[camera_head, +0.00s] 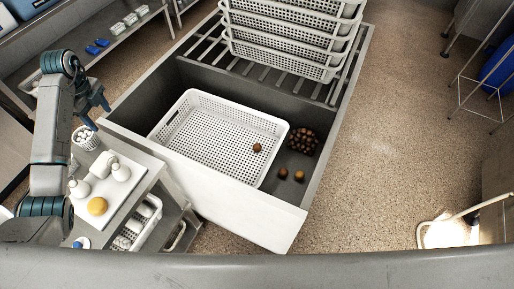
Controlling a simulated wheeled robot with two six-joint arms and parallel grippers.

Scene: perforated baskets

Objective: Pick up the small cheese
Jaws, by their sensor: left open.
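Several pale, rounded pieces that look like cheeses (121,172) stand on a white board (128,186) on the low side table at the lower left. A round yellow-orange piece (97,206) lies at the board's near edge. I cannot tell for sure which one is the small cheese. My left gripper (97,113) is open and appears empty, with its fingers pointing down, above and behind the board and apart from the pieces. My right gripper is not in view.
A small basket of white items (86,138) stands behind the board. A grey-white bin (225,200) holds a white perforated basket (195,141), a few brown balls (299,176) and a brown cluster (303,141). Stacked baskets (290,35) stand behind.

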